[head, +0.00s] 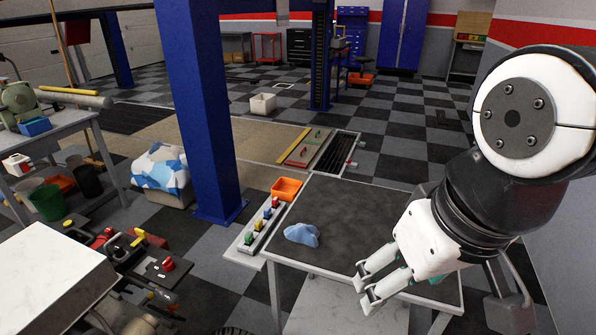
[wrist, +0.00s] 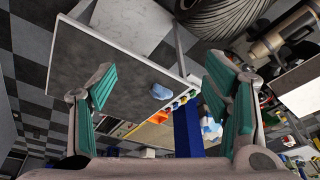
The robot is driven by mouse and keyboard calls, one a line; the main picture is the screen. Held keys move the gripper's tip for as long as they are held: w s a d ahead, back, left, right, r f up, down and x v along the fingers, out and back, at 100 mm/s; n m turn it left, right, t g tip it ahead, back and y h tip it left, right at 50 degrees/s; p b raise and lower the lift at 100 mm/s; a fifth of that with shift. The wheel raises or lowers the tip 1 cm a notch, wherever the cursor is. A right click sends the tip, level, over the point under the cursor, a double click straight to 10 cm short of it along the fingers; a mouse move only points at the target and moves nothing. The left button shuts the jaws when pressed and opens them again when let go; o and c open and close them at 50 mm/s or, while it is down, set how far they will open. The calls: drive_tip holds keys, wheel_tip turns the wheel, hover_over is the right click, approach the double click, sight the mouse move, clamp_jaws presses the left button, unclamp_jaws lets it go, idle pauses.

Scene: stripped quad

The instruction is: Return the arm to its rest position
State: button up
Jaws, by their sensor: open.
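My gripper (head: 365,283) is at the right in the head view, over the right part of the dark-topped table (head: 345,213). Its fingers point left and are apart, with nothing between them. In the wrist view my gripper (wrist: 165,90) shows two green-padded fingers spread wide. My white and black arm fills the right side of the head view. A crumpled blue cloth (head: 302,235) lies on the table, left of the fingers and apart from them. The cloth also shows in the wrist view (wrist: 164,89).
An orange bin (head: 287,189) and a strip with coloured blocks (head: 262,226) are at the table's left edge. A blue post (head: 200,110) stands beyond. A white-topped bench (head: 55,275) and cluttered tools are at left. Checkered floor behind the table is mostly open.

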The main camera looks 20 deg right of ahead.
drive_tip(key=shift+r, duration=0.15)
drive_tip(key=shift+t, duration=0.4)
wheel_tip(320, 180, up, 4)
drive_tip(key=p, duration=0.3)
idle(0.4)
